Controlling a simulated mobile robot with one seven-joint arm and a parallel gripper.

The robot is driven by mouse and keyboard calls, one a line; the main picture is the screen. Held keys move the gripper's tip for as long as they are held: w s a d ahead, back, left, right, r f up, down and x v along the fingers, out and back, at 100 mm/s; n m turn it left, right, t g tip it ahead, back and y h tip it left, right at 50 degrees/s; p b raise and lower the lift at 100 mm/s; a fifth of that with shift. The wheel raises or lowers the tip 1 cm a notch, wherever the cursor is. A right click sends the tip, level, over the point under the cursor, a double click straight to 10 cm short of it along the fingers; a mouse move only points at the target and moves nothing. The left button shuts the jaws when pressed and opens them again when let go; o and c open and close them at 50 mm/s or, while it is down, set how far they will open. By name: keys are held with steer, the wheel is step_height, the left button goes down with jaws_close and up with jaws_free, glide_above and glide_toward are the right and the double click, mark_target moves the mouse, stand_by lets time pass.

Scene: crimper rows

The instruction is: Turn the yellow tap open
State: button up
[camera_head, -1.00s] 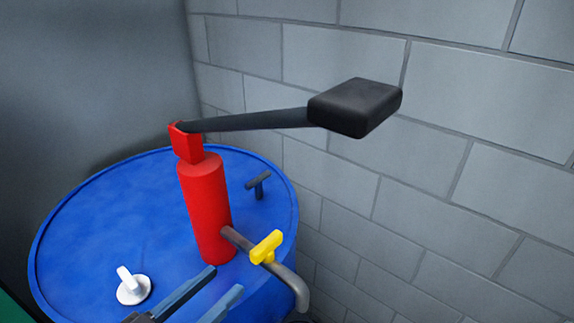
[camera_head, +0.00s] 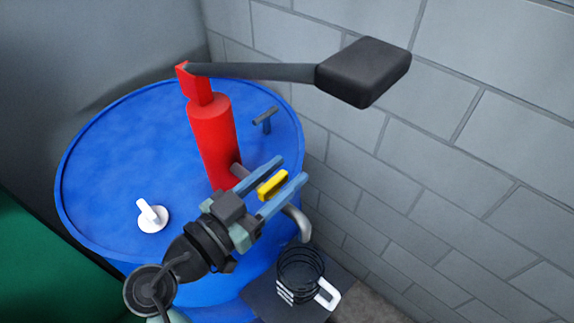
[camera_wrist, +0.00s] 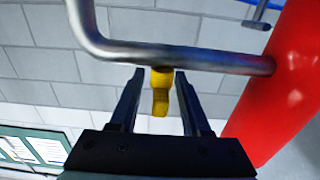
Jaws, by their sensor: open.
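The yellow tap (camera_head: 273,185) is a small handle on the grey spout pipe (camera_head: 298,222) of the red pump (camera_head: 212,140). In the head view my gripper (camera_head: 283,169) is open, with one blue finger on each side of the tap. In the wrist view the yellow tap (camera_wrist: 161,92) sits between the two fingers of my gripper (camera_wrist: 156,85), with a visible gap on both sides. The pipe (camera_wrist: 180,57) runs across just beyond the fingertips. The tap's base is partly hidden by the pipe and fingers in the head view.
The red pump stands on a blue drum (camera_head: 110,150). A long dark pump handle (camera_head: 362,70) reaches out to the right above. A white knob (camera_head: 151,215) and a dark T-handle (camera_head: 265,120) are on the drum top. A dark-ringed jug (camera_head: 300,275) stands below the spout. A block wall (camera_head: 480,180) is close on the right.

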steer(key=shift+w+d, duration=0.5)
jaws_close()
